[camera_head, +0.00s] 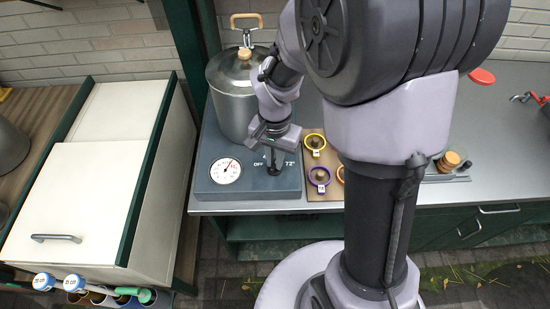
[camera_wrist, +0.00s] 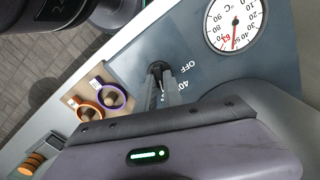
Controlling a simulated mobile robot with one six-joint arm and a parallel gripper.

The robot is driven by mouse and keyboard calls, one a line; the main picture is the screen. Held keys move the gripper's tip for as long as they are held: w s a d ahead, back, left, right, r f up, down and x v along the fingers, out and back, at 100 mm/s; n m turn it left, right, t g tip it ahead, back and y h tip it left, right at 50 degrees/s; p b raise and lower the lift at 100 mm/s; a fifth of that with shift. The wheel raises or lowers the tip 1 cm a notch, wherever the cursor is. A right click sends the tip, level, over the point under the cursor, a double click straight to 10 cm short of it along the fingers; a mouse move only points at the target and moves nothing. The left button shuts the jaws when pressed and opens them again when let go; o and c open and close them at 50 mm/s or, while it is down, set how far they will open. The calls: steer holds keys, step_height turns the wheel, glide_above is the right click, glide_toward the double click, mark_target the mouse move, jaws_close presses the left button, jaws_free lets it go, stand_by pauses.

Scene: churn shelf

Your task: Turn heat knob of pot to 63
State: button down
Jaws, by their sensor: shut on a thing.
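The metal pot (camera_head: 236,95) stands at the back of a blue-grey heater base (camera_head: 245,187). The base's front panel carries a round white dial (camera_head: 225,171) with a red needle, also in the wrist view (camera_wrist: 236,22). The black heat knob (camera_wrist: 157,68) sits right of the dial in the head view, by the "OFF" lettering. My gripper (camera_head: 272,160) points down at the panel, its fingers (camera_wrist: 162,88) shut on the knob and partly hiding it.
Yellow and purple rings (camera_head: 316,141) lie on a brown board (camera_head: 325,185) right of the base. A white cabinet (camera_head: 85,190) stands at left. A dark green post (camera_head: 188,50) rises left of the pot. The grey counter (camera_head: 440,130) extends right.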

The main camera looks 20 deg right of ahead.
steer(key=c, duration=1.5)
jaws_free()
step_height(320, 180, up, 18)
steer(key=p, duration=0.6)
steer(key=shift+f, duration=0.25)
steer(key=s+a+n+t+b, duration=0.1)
steer(key=s+t+b, duration=0.1)
steer(key=s, duration=0.2)
steer(key=s+a+n+t+y+b, duration=0.1)
steer(key=s+a+t+b, duration=0.1)
steer(key=s, duration=0.3)
steer(key=s+a+n+t+y+b, duration=0.1)
steer(key=s+b, duration=0.2)
steer(key=s, duration=0.1)
steer(key=shift+s+a+r+n+t, duration=0.15)
steer(key=shift+s+a+n+t, duration=0.15)
steer(key=shift+s+n+t, duration=0.1)
